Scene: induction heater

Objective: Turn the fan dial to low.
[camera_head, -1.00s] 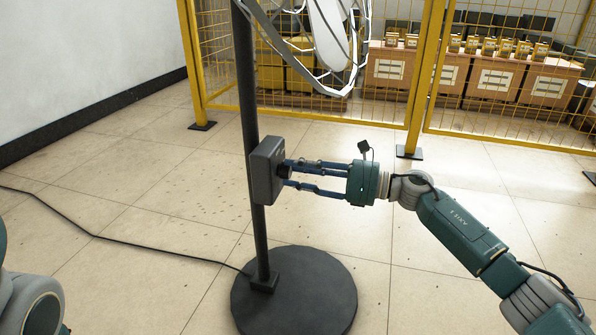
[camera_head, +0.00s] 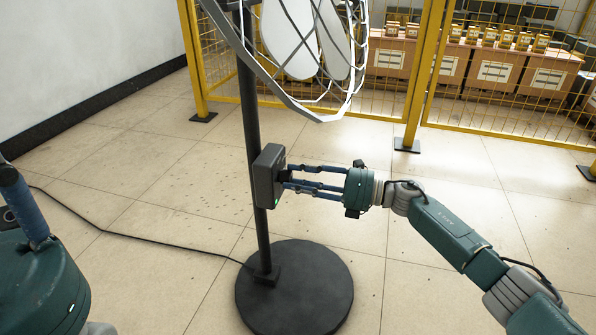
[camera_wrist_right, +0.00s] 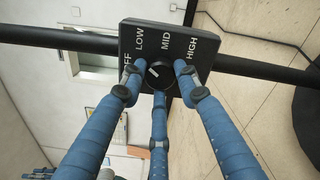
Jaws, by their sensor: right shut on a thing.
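The fan's grey control box (camera_head: 267,176) is mounted on the black pole (camera_head: 250,110). In the right wrist view its face (camera_wrist_right: 165,27) carries the labels OFF, LOW, MID and HIGH. The dark round fan dial (camera_wrist_right: 158,75) has a white mark pointing up-left, towards the OFF and LOW side; I cannot tell its exact setting. My right gripper (camera_head: 288,180) is shut on the dial, its blue fingers around it and partly hiding it. My left gripper (camera_head: 25,210) is partly in view at the left edge, away from the fan; whether it is open is unclear.
The fan's wire cage (camera_head: 300,50) hangs above the box and my right gripper. Its round base (camera_head: 300,290) stands on the tiled floor, with a black cable (camera_head: 130,240) running left. A yellow mesh fence (camera_head: 415,90) stands behind, with boxes beyond.

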